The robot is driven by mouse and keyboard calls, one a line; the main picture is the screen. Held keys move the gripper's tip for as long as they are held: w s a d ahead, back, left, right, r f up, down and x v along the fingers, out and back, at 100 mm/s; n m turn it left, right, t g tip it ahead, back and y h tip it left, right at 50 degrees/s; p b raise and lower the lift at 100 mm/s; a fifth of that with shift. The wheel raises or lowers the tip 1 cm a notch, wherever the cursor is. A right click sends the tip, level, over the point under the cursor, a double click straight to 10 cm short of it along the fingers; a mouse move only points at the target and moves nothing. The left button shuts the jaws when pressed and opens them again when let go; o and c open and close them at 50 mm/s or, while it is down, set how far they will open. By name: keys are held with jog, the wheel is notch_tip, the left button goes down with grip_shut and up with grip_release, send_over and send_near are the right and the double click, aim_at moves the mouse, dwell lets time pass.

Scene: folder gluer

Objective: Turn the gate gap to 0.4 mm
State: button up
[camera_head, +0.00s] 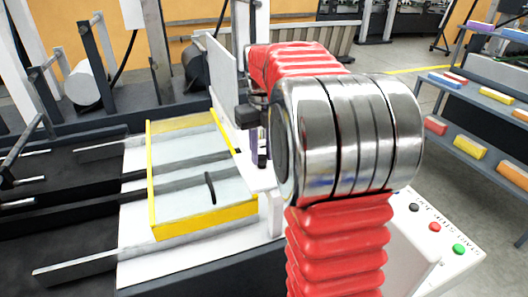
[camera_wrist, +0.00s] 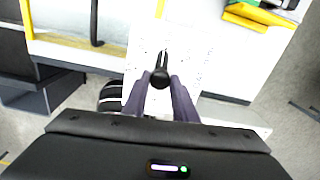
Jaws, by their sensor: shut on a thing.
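In the wrist view a black round knob (camera_wrist: 160,77) with a dark pointer sits on a white plate (camera_wrist: 190,55). The pointer points to the top of the picture. Small dark marks on the plate around the knob are too small to read. My gripper (camera_wrist: 161,83) has its two purple-grey fingers shut on the knob, one on each side. In the head view my gripper (camera_head: 255,145) is mostly hidden behind my red arm and its metal joint, beside a white upright panel of the machine. The knob cannot be made out there.
Left of my gripper is a yellow-framed clear guard (camera_head: 205,228) with a black handle. A control panel (camera_head: 440,245) with black, red and green buttons stands at lower right. Shelves (camera_head: 480,110) with coloured boxes stand at the right, across open floor.

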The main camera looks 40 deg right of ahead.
jog(key=n, duration=0.4)
jog(key=shift+n, duration=0.3)
jog(key=n, duration=1.2)
jog(key=shift+n, duration=0.3)
jog(key=n, duration=0.4)
jog(key=shift+n, duration=0.3)
jog(key=n, duration=0.4)
jog(key=shift+n, duration=0.3)
jog(key=n, duration=0.4)
jog(key=shift+n, duration=2.2)
jog(key=shift+s+f, duration=0.1)
